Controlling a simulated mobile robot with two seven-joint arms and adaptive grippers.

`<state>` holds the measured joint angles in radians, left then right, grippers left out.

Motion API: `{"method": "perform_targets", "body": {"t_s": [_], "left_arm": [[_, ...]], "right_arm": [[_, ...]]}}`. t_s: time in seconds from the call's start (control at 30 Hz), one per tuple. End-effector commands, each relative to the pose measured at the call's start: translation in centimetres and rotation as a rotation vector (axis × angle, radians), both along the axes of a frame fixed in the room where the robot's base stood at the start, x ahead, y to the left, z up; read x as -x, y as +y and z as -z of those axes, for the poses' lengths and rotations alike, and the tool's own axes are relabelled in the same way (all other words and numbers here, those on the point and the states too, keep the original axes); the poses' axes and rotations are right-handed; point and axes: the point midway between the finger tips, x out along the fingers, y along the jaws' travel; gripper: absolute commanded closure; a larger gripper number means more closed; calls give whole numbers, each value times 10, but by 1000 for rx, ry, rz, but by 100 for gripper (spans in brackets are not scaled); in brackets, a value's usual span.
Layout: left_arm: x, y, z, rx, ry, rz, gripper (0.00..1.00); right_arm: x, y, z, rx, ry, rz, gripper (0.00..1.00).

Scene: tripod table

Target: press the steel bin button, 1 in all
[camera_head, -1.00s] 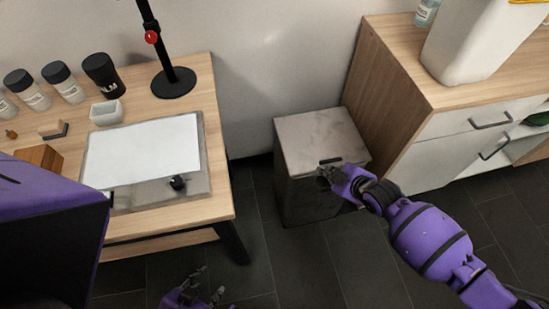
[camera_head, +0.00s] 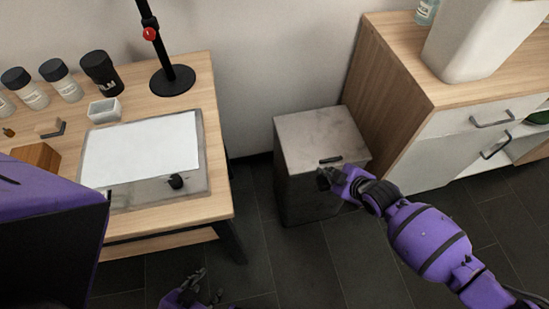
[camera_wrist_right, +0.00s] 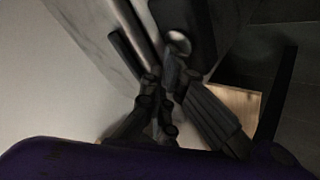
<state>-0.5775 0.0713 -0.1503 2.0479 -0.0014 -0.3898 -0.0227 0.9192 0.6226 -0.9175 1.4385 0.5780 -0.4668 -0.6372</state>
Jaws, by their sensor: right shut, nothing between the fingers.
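The steel bin (camera_head: 308,138) stands on the floor between the table and the cabinet, with its lid shut. A small dark bar (camera_head: 330,160), perhaps the button, is near the lid's front edge. My right gripper (camera_head: 324,178) is shut and empty at the upper front of the bin, just below the bar. In the right wrist view my right gripper (camera_wrist_right: 165,88) has its fingers together close to the bin; contact cannot be told. My left gripper (camera_head: 207,285) is at the bottom edge, fingers apart, away from the bin.
The wooden table (camera_head: 219,180) with a lamp stand (camera_head: 172,80) and jars is at the left. The wooden cabinet (camera_head: 390,100) stands close to the bin's right side, with a white container (camera_head: 470,45) on top. Dark floor (camera_head: 290,255) in front is clear.

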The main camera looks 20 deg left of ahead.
Motion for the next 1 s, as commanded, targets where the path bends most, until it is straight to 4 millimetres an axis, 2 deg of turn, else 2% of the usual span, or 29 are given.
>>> {"method": "perform_targets", "body": {"t_s": [0.43,0.8,1.0], "left_arm": [[-2,-1,1,0,-4,2,60],[-11,-1,-16,1,-22,1,60],[-11,-1,-17,1,-23,1,60]], "right_arm": [[2,-2,5,7,7,1,100],[1,-2,-15,5,3,1,100],[2,-2,-16,4,4,1,100]]}}
